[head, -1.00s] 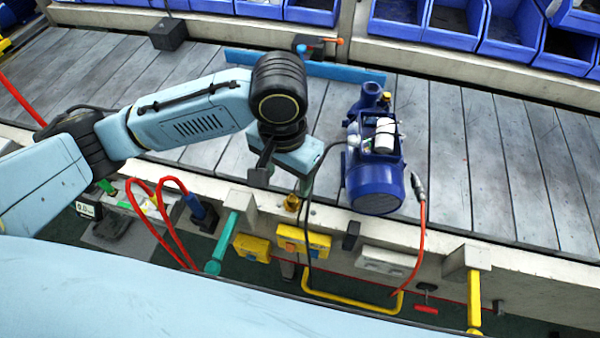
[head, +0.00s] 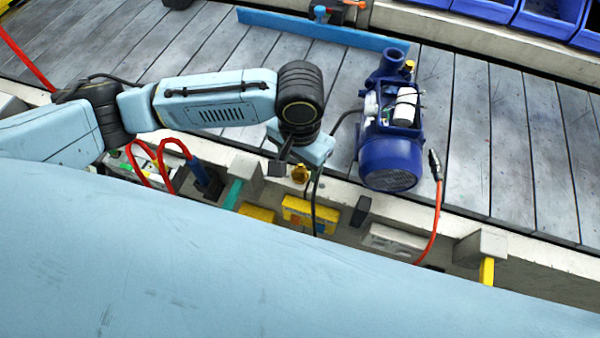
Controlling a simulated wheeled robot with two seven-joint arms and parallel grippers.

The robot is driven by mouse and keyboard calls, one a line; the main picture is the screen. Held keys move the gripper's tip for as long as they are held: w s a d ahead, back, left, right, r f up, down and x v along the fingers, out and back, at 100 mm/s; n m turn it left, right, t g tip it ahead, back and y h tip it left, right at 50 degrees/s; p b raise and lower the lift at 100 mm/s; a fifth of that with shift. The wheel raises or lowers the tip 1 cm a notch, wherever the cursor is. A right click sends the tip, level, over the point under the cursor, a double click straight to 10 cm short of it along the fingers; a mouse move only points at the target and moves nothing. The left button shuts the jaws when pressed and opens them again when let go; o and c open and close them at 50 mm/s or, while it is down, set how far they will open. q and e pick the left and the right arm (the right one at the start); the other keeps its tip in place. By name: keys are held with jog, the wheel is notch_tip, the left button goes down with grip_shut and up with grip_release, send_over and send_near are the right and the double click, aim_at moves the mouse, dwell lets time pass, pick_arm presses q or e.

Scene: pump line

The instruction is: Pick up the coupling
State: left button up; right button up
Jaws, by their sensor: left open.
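A small brass-yellow fitting (head: 300,174), which looks like the coupling, stands on the pale front ledge of the conveyor. My left gripper (head: 297,168) points down right at it. Its jaws are open, with a dark finger just left of the fitting and the other side partly hidden by the wrist. The fitting shows in the gap between them, and I cannot tell whether a finger touches it. My right gripper is not in view.
A blue pump (head: 392,150) stands on the slatted conveyor (head: 460,130), close right of my left gripper. A dark cable hangs beside the gripper. A red hose (head: 438,210) with a grey connector hangs further right. Yellow boxes (head: 312,212) sit below the ledge.

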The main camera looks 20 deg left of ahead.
aim_at(300, 168)
pick_arm(q)
notch_tip(300, 168, down, 3)
jog(key=shift+f+b, duration=0.1)
jog(key=shift+b, duration=0.2)
jog(key=c, duration=1.1)
jog(key=shift+r, duration=0.2)
